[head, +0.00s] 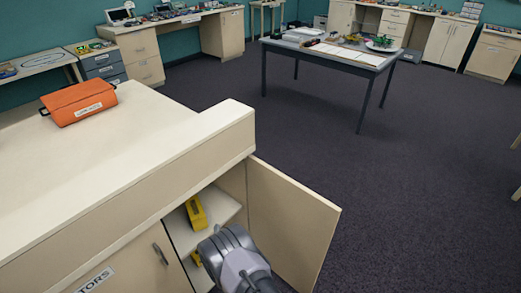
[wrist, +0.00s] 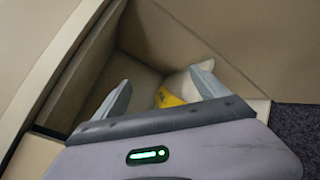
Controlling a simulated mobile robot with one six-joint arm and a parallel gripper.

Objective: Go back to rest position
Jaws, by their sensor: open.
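My gripper (wrist: 161,82) is open in the wrist view, its two grey fingers spread with nothing held between them. It points into the open cupboard. In the head view my grey wrist is in front of the cupboard opening, beside the open door (head: 292,222), and the fingertips are hidden. A yellow object (head: 197,212) lies on the cupboard's upper shelf (head: 222,208). A yellow object (wrist: 167,98) also shows beyond the fingers in the wrist view, partly hidden.
More yellow (head: 196,258) shows lower in the cupboard. An orange case (head: 78,102) lies on the counter top (head: 120,140). A table (head: 345,56) with several items stands further off. The dark carpet (head: 300,130) between is clear. Desks and cabinets line the walls.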

